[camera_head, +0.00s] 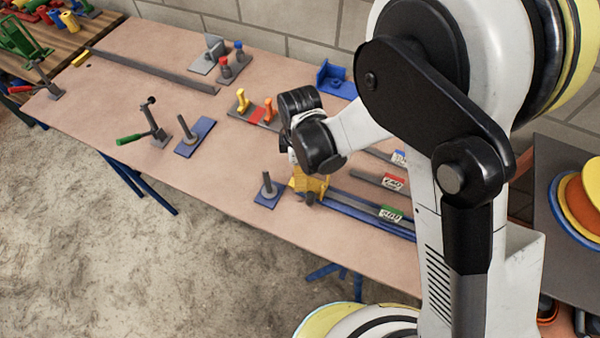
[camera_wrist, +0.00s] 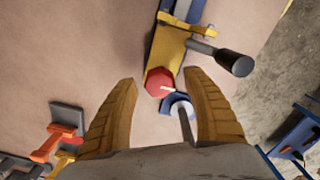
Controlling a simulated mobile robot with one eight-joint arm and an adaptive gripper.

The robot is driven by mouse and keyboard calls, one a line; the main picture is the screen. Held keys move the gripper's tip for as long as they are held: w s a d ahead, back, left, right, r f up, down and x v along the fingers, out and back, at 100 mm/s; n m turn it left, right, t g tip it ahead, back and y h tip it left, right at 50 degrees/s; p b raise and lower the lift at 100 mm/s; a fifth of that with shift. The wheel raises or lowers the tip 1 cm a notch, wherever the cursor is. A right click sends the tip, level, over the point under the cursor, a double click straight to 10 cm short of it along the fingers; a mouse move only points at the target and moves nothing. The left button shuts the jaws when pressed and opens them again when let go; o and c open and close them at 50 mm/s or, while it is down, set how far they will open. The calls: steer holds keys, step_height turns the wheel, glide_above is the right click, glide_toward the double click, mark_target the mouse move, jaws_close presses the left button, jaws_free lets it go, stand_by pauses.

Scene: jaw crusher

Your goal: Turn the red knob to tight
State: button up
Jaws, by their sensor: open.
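The red knob (camera_wrist: 158,82) shows in the wrist view at the end of a yellow bar (camera_wrist: 168,45). A small pale mark shows near its lower right edge. My gripper (camera_wrist: 160,78) is open, its two yellow fingers on either side of the knob in the picture, with gaps on both sides. I cannot tell how far above the knob the fingertips are. In the head view my gripper (camera_head: 310,188) points down over the table, and the knob is hidden behind it or too small to make out.
A black-handled lever (camera_wrist: 235,63) sticks out right of the yellow bar. A grey post on a blue base (camera_head: 268,190) stands just left of my gripper. Labelled red (camera_head: 392,182) and green (camera_head: 390,213) blocks lie to the right.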

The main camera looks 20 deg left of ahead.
steer(key=shift+f, duration=0.1)
steer(key=c, duration=1.2)
steer(key=shift+m, duration=0.4)
steer(key=m+b, duration=0.1)
steer(key=m, duration=0.2)
steer(key=shift+m, duration=0.4)
steer(key=m+b, duration=0.1)
steer(key=m, duration=0.3)
steer(key=shift+m, duration=0.3)
steer(key=m+b, duration=0.1)
steer(key=m, duration=0.7)
steer(key=shift+w+m+b, duration=0.1)
steer(key=shift+m+b, duration=0.2)
steer(key=shift+b, duration=0.1)
